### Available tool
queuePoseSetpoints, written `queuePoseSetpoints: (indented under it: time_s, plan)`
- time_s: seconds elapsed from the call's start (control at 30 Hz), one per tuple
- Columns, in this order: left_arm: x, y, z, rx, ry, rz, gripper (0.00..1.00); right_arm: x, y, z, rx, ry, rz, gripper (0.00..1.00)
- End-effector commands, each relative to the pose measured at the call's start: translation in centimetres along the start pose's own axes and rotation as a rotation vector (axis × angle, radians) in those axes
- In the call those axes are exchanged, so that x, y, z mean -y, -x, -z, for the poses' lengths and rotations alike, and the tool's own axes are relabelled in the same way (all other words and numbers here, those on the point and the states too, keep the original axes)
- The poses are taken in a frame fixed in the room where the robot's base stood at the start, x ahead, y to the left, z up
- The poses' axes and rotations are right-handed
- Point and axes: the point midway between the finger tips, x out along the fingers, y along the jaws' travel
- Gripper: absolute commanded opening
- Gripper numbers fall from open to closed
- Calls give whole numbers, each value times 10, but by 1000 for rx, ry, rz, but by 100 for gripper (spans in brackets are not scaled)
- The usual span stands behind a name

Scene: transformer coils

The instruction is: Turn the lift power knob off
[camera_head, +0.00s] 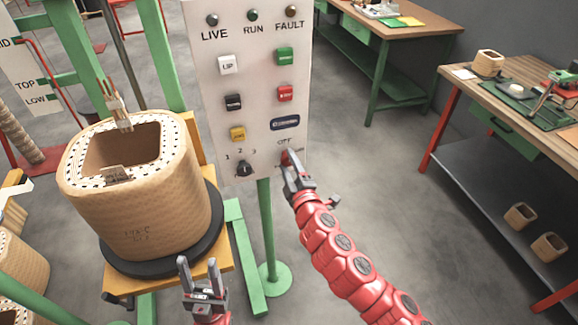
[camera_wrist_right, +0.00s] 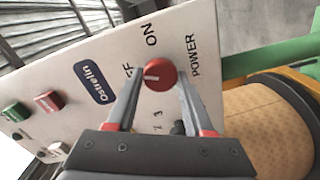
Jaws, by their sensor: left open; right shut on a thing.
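The red power knob (camera_wrist_right: 159,75) sits on the white control panel (camera_wrist_right: 110,60), with ON and POWER lettering beside it. Its white mark shows in the right wrist view. In the head view the knob (camera_head: 285,157) is partly hidden by my right gripper (camera_head: 288,163), which reaches it from below right. My right gripper's fingers (camera_wrist_right: 160,90) stand on either side of the knob and are shut on it. My left gripper (camera_head: 187,268) is open and empty, low in front of the coil stand.
A large wrapped coil (camera_head: 145,205) stands on a black disc (camera_head: 165,255) left of the panel. The panel carries several buttons and a black selector knob (camera_head: 244,169). A green post (camera_head: 266,230) holds it. Workbenches (camera_head: 395,45) stand behind and right; the grey floor between is clear.

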Motion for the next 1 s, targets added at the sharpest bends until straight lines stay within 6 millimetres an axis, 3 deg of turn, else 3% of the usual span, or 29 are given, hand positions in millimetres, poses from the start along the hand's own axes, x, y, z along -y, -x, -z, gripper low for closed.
queuePoseSetpoints:
  time_s: [0.5,1.0]
  plan:
    - [0,9,-2,0,0,0,50,2,0,0,0,346,1,0]
    - [0,10,-2,0,0,0,50,3,0,0,-1,414,2,0]
